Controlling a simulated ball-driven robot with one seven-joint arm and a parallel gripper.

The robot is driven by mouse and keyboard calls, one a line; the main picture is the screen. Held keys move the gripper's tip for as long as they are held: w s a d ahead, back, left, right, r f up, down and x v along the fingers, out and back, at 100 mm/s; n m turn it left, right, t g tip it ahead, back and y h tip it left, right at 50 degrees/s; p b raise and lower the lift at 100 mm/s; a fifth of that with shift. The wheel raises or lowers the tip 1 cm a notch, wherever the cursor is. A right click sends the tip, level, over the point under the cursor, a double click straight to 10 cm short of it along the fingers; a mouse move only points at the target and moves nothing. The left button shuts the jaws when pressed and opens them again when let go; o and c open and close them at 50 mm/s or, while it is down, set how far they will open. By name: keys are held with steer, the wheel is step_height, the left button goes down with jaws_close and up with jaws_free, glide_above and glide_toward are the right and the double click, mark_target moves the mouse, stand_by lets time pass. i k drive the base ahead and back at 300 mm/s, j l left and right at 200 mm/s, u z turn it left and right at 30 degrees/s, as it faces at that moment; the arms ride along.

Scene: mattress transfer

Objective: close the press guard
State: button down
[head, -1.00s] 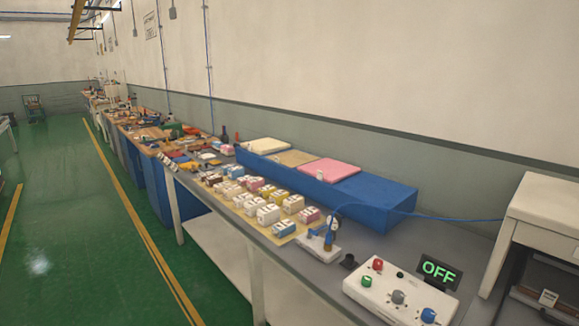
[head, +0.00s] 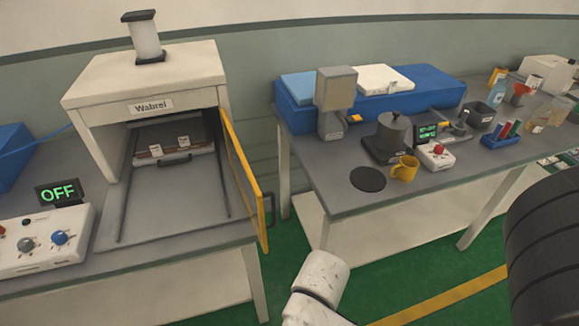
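The press (head: 90,95) is a white box-shaped machine labelled "Wabrel" on the left table in the head view. Its guard (head: 243,170) is a yellow-framed, see-through door hinged at the right side of the opening. The guard stands open, swung out toward me, with a dark handle (head: 268,208) on its outer end. Inside the press is a tray-like drawer (head: 175,160) with a dark handle and two small tags. Part of my white arm shows at the bottom centre, below and right of the guard; my gripper is not in view.
The right table (head: 330,175) carries a yellow mug (head: 404,169), a pot (head: 393,132) and a blue block (head: 440,95). A gap separates the tables. Green floor is free in front.

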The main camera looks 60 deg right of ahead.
mark_target(253, 201)
steer(key=k+l, duration=0.15)
steer(key=l, duration=0.15)
steer(key=k+l, duration=0.35)
steer(key=l, duration=0.3)
steer(key=k+l+z, duration=0.1)
steer(key=l, duration=0.2)
steer(key=k, duration=0.05)
